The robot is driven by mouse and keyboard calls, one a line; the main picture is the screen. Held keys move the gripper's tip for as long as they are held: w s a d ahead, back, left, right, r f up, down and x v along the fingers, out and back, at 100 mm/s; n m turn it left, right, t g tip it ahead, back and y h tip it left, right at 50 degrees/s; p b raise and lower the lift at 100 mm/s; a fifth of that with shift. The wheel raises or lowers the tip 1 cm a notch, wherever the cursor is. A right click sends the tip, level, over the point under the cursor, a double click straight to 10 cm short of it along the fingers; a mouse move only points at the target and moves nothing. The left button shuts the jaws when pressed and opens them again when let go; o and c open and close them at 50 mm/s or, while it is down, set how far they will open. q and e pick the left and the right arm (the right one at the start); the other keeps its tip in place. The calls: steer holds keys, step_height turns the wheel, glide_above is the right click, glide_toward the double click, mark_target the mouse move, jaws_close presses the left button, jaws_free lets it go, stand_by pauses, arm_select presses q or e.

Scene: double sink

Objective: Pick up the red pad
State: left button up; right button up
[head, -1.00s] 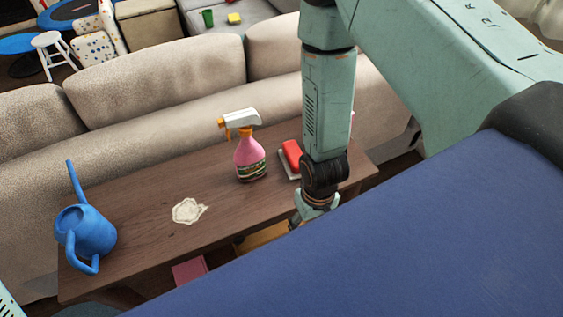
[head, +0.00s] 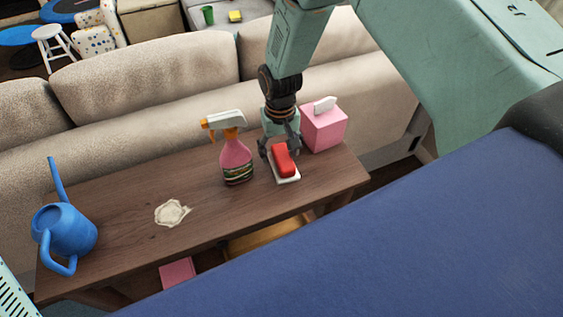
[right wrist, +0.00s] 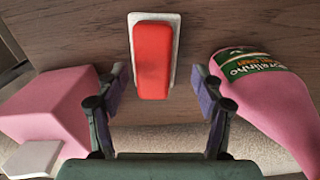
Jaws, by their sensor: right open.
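The red pad (head: 284,160) lies on a small white tray (head: 290,180) on the wooden table, right of the spray bottle. In the right wrist view the red pad (right wrist: 152,60) is upright in the picture, on its pale tray (right wrist: 176,30). My right gripper (head: 279,146) is above the far end of the pad. In the right wrist view its open fingers (right wrist: 160,92) stand on either side of the pad's near end, with gaps on both sides. Nothing is held. My left gripper is not in view.
A pink spray bottle (head: 237,162) stands close left of the gripper, and a pink tissue box (head: 325,128) close right. A sofa (head: 150,80) backs the table.

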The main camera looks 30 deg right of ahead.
mark_target(284, 155)
steer(key=f, duration=0.1)
steer(key=d+f, duration=0.1)
steer(key=f, duration=0.1)
steer(key=shift+d+f, duration=0.15)
steer(key=shift+d, duration=0.05)
steer(key=shift+a+r, duration=0.25)
steer(key=shift+a, duration=0.25)
steer(key=shift+c, duration=0.3)
steer(key=shift+d+f, duration=0.15)
steer(key=shift+d, duration=0.25)
steer(key=c, duration=0.6)
steer(key=shift+a, duration=0.3)
steer(key=c, duration=0.4)
steer(key=shift+d, duration=0.25)
steer(key=shift+c, duration=0.4)
step_height(284, 155, up, 9)
steer(key=shift+r+p, duration=0.15)
steer(key=shift+p, duration=0.6)
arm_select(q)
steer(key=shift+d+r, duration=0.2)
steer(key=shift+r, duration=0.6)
arm_select(e)
steer(key=shift+a+r, duration=0.1)
steer(key=shift+r, duration=0.3)
